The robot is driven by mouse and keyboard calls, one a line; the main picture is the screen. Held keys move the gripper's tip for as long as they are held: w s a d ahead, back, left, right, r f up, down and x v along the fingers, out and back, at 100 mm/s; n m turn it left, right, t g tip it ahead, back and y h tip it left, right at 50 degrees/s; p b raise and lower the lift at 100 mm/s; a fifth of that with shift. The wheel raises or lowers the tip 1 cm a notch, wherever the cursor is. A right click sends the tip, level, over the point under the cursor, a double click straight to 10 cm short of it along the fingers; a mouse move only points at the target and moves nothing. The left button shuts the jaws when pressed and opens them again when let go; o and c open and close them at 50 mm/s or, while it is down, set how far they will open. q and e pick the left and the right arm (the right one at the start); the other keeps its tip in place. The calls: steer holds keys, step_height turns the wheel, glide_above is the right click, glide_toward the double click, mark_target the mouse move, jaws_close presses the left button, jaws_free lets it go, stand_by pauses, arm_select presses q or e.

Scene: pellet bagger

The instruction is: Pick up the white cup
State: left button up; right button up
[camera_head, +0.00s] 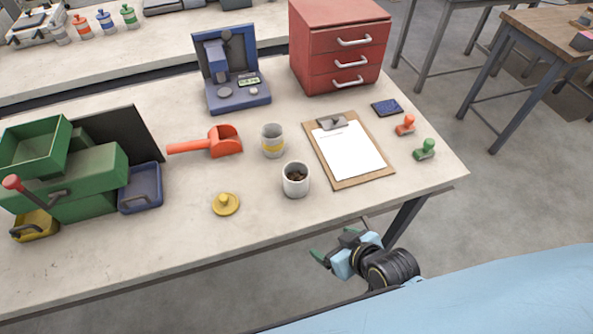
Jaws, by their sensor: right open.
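A white cup (296,181) with dark brown bits inside stands upright near the front edge of the table, left of the clipboard. My right gripper (331,243) is open and empty. In the picture it is below and a little right of the white cup, over the floor in front of the table edge, apart from the cup. My left gripper does not show.
A yellow lid (225,204) and an orange scoop (211,144) lie left of the cups. A clipboard (381,174) lies to the right, with orange and green stamps (425,149) beyond. A blue device (238,100) and red drawers (341,50) stand behind; a green machine (90,178) stands left.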

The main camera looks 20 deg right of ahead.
mark_target(303, 186)
step_height(303, 186, up, 9)
steer(key=w+a+t+y+p, duration=0.1)
steer(key=w+t, duration=0.2)
steer(key=shift+t, duration=0.7)
steer(key=x, duration=0.4)
steer(key=r+x, duration=0.1)
steer(key=x, duration=0.4)
steer(key=b+x, duration=0.1)
steer(key=x, duration=0.4)
steer(key=shift+w+r, duration=0.15)
steer(key=shift+w, duration=0.4)
steer(key=shift+d, duration=0.1)
steer(key=c, duration=1.1)
